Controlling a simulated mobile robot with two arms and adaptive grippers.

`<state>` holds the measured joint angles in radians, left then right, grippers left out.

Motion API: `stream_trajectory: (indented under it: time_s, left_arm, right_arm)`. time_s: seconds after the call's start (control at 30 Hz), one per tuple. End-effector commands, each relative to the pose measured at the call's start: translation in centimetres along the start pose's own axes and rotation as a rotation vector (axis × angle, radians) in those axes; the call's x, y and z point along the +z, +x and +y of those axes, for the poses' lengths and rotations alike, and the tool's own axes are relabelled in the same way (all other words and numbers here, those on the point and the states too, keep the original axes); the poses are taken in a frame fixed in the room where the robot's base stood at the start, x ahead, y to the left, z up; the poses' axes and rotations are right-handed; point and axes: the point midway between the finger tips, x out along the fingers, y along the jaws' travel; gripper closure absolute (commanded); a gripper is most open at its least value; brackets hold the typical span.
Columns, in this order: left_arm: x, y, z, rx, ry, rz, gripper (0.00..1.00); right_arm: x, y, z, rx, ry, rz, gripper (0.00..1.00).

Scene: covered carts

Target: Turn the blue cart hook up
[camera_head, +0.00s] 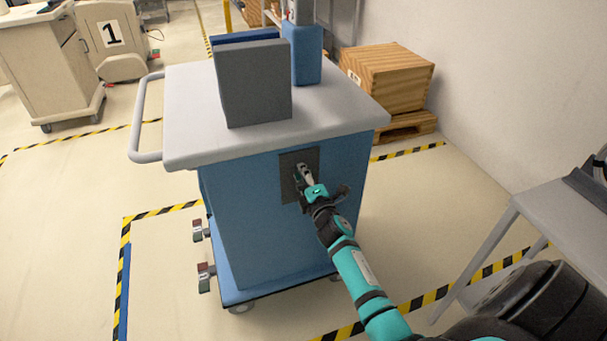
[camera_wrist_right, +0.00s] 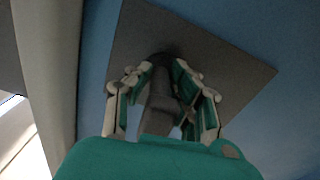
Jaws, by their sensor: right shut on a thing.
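The blue cart (camera_head: 245,215) stands in the middle of the head view, with a grey top and a dark square plate (camera_head: 287,166) on its near side. The plate also shows in the right wrist view (camera_wrist_right: 235,75). The hook (camera_wrist_right: 160,103) is a dark grey piece standing out from the plate. My right gripper (camera_head: 304,174) is at the plate, and its fingers (camera_wrist_right: 163,92) are closed around the hook from both sides. The fingers and hand hide most of the hook in the head view, so I cannot tell its exact angle. My left gripper is not in view.
A grey box (camera_head: 255,88) and a blue container (camera_head: 305,55) stand on the cart top. A white handle (camera_head: 137,118) sticks out left. Wooden crates (camera_head: 388,78) stand by the wall. A grey table (camera_head: 540,215) is at right. Floor left of the cart is clear.

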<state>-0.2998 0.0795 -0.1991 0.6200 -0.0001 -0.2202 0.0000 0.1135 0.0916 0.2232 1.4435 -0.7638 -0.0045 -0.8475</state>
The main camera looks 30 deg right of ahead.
Motion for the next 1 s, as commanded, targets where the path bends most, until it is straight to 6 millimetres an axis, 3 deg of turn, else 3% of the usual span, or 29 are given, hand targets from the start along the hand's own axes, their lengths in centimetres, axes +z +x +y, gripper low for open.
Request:
stream_trajectory:
  time_s: [1.0]
  left_arm:
    - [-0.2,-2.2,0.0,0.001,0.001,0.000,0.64]
  right_arm:
    - [0.0,-0.1,-0.2,-0.006,0.967,-0.004,1.00]
